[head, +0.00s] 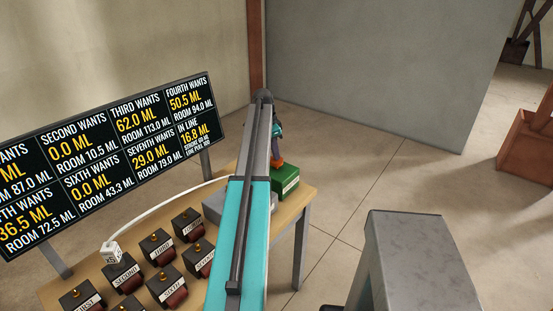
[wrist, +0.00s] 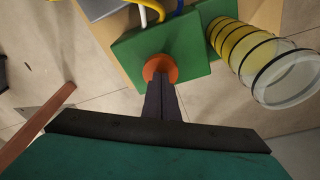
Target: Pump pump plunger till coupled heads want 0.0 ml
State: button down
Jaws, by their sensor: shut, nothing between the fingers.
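The pump is a green block (head: 285,182) at the far right of the table, also large in the wrist view (wrist: 190,55). Its orange plunger knob (wrist: 160,67) shows just beyond my fingertips, and a bit of it in the head view (head: 277,163). My gripper (wrist: 161,84) is shut and empty, its tips at or against the knob; contact is unclear. A white cube coupler (head: 112,252) on a white hose appears seated on the SECOND head (head: 126,278). The display (head: 110,160) reads second 0.0, sixth 0.0, third 62.0, fourth 50.5, seventh 29.0, in line 16.8 ml.
Several dark labelled heads stand on the wooden table (head: 301,197). A clear ringed cylinder (wrist: 262,58) with yellow inside lies right of the pump in the wrist view. My arm hides part of the table. Open floor (head: 350,170) lies to the right.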

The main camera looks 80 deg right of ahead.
notch_tip(320, 180, up, 7)
jog(key=p, duration=0.2)
jog(key=shift+f+p, duration=0.15)
jog(key=shift+p, duration=0.2)
dwell(0.7)
